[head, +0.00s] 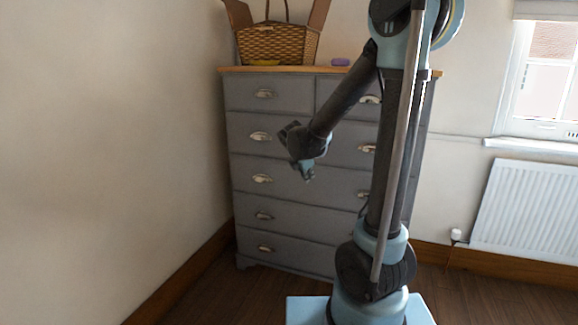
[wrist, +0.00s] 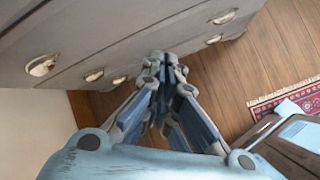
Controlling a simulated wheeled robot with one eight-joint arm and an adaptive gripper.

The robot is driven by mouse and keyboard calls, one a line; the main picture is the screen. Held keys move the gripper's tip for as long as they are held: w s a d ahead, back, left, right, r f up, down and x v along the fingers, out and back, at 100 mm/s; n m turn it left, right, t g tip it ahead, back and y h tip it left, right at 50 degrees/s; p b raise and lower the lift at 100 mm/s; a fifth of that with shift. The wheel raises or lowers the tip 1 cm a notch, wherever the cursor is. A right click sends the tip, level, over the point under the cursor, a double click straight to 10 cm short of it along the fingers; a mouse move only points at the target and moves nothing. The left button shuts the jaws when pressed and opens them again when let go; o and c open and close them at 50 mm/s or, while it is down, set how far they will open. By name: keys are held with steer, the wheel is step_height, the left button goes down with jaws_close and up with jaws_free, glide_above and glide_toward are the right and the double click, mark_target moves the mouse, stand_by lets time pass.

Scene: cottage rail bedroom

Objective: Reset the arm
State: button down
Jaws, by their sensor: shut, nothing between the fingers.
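My gripper (head: 309,175) hangs in front of the grey chest of drawers (head: 290,202) in the head view, pointing down at about the height of its middle drawers. In the wrist view my gripper (wrist: 163,58) has its fingertips together, with nothing held between them. The arm is bent, with its forearm slanting down to the left from the elbow at the top. The gripper appears apart from the drawer fronts.
A wicker basket (head: 276,44) with open flaps and a purple item (head: 340,62) sit on the chest top. A white radiator (head: 528,213) is at the right below a window. A red patterned rug (wrist: 290,97) lies on the wooden floor (wrist: 225,75).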

steer(key=s+d+r+m+g, duration=0.1)
steer(key=s+d+m, duration=0.5)
steer(key=s, duration=0.2)
steer(key=s+d+f+m+g+y, duration=0.1)
steer(key=s+d+f+m, duration=0.1)
steer(key=s+m, duration=0.4)
steer(key=s+d+f+m+g+y, duration=0.1)
steer(key=s+f+m, duration=0.1)
steer(key=s+m, duration=0.4)
steer(key=s+d+f+m+g+y, duration=0.1)
steer(key=s+m, duration=0.5)
steer(key=s, duration=0.6)
steer(key=shift+s+d+f, duration=0.35)
steer(key=shift+d+f, duration=0.25)
steer(key=shift+d, duration=0.25)
